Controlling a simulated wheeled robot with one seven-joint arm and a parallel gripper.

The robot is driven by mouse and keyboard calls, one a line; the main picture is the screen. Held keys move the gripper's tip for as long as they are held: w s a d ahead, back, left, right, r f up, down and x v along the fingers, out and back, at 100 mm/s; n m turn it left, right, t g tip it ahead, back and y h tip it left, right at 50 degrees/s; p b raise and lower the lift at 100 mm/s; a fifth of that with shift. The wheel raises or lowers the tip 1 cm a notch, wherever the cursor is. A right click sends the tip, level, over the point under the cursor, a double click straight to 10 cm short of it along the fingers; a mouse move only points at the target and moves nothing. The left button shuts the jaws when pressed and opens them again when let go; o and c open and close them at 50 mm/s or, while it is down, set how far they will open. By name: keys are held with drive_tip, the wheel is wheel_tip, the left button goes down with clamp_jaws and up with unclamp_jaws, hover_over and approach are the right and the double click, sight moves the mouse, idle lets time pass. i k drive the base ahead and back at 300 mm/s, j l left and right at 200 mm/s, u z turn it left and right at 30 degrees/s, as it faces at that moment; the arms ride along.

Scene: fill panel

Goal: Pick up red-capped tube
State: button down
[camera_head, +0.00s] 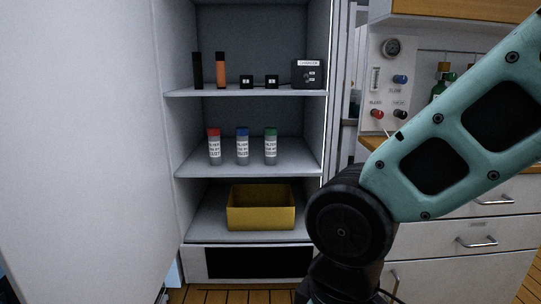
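The red-capped tube (214,147) stands upright on the middle shelf of the open cabinet, at the left of a row of three. It has a white label with dark print and looks clear of its neighbours. A blue-capped tube (242,147) stands to its right, and a green-capped tube (270,147) stands further right. My teal and black arm crosses the right side of the view, in front of the cabinet's lower right edge. My gripper is not in view.
The upper shelf (215,92) holds a black cylinder (197,71), an orange cylinder (221,71) and several small dark boxes. A yellow bin (261,209) sits on the bottom shelf. The white door (80,150) stands open at left. Drawers (480,232) and a gauge panel (385,85) are at right.

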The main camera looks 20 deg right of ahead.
sight(213, 133)
drive_tip(key=i+u, duration=0.25)
drive_tip(key=u, duration=0.2)
drive_tip(key=i+u, duration=0.2)
drive_tip(key=u, duration=0.2)
drive_tip(key=i+l+u, duration=0.15)
drive_tip(key=i+l, duration=0.25)
drive_tip(key=i, duration=0.25)
drive_tip(key=i+l+u, duration=0.15)
drive_tip(key=i+l, duration=0.3)
drive_tip(key=i, duration=0.2)
